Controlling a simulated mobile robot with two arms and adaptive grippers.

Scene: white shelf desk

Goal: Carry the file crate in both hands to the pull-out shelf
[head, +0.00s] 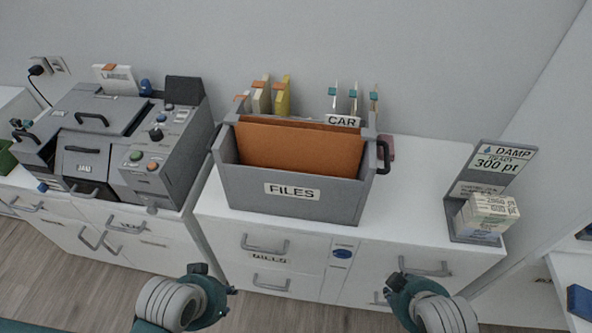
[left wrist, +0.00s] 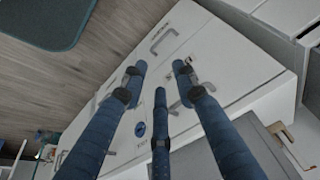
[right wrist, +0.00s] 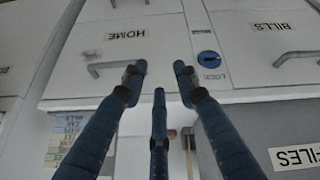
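The grey file crate (head: 240,192) stands upright on the white desk top, with brown folders inside and a FILES label on its front. Its black right handle (head: 384,158) sticks out at the side; the left handle is only partly visible. The crate wall also shows in the right wrist view (right wrist: 262,128). My left gripper (head: 230,291) is in front of the desk, below and left of the crate; its fingers (left wrist: 160,78) are apart and empty. My right gripper (head: 394,280) is below and right of the crate, its fingers (right wrist: 160,76) also apart and empty. I cannot make out the pull-out shelf.
A grey machine (head: 165,165) stands left of the crate. Card dividers (head: 282,95) and a CAR holder (head: 343,120) are behind it. A DAMP stand (head: 500,165) with a paper block (head: 487,215) is at right. Drawer handles (head: 265,245) project from the desk front.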

